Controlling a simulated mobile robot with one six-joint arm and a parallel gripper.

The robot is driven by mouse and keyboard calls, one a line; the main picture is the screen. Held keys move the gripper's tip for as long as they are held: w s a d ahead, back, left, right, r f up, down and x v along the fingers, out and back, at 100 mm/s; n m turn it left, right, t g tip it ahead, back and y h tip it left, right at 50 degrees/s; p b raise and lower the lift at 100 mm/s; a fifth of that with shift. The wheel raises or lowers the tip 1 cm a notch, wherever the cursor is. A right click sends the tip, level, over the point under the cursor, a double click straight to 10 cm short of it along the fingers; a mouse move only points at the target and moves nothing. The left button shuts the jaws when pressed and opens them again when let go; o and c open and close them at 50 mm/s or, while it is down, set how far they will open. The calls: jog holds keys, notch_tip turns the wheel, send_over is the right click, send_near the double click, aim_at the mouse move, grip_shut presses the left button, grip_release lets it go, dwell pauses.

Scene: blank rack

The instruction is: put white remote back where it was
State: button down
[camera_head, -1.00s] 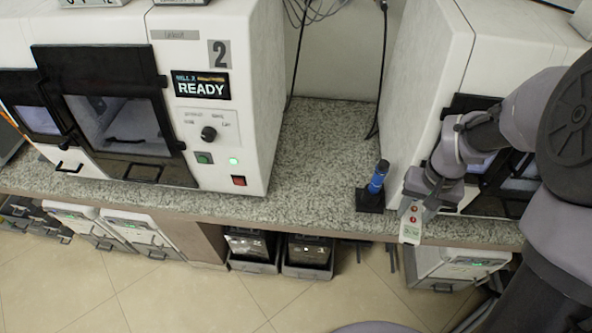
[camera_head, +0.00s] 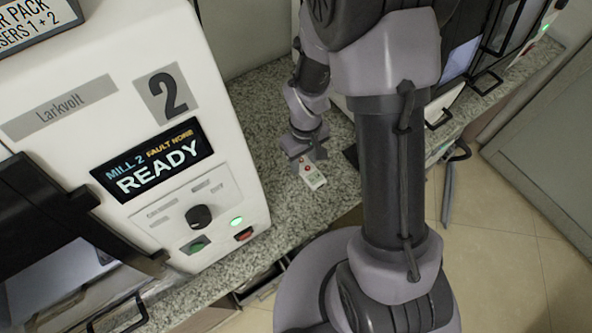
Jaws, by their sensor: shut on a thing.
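The white remote (camera_head: 314,178) has red buttons and points toward the counter's front edge. My gripper (camera_head: 306,161) is shut on its far end. In the picture the remote lies over the speckled grey counter (camera_head: 262,125), in the gap to the right of the mill marked 2. I cannot tell whether it touches the counter top. My arm hides part of the counter to the right of the remote.
Mill 2 (camera_head: 222,150), a white machine with a READY screen (camera_head: 152,160), a knob and lit buttons, stands close on the left. Another machine stands behind my arm on the right. A grey panel (camera_head: 545,130) is at the far right. Tiled floor (camera_head: 490,240) is clear.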

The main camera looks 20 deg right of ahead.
notch_tip(320, 180, down, 6)
jog(key=shift+s+r+b, duration=0.1)
jog(key=shift+r+b, duration=0.05)
jog(key=shift+b, duration=0.85)
jog(key=shift+r, duration=0.15)
jog(key=c, duration=1.3)
grip_release()
jog(key=shift+f, duration=0.2)
jog(key=o, duration=0.5)
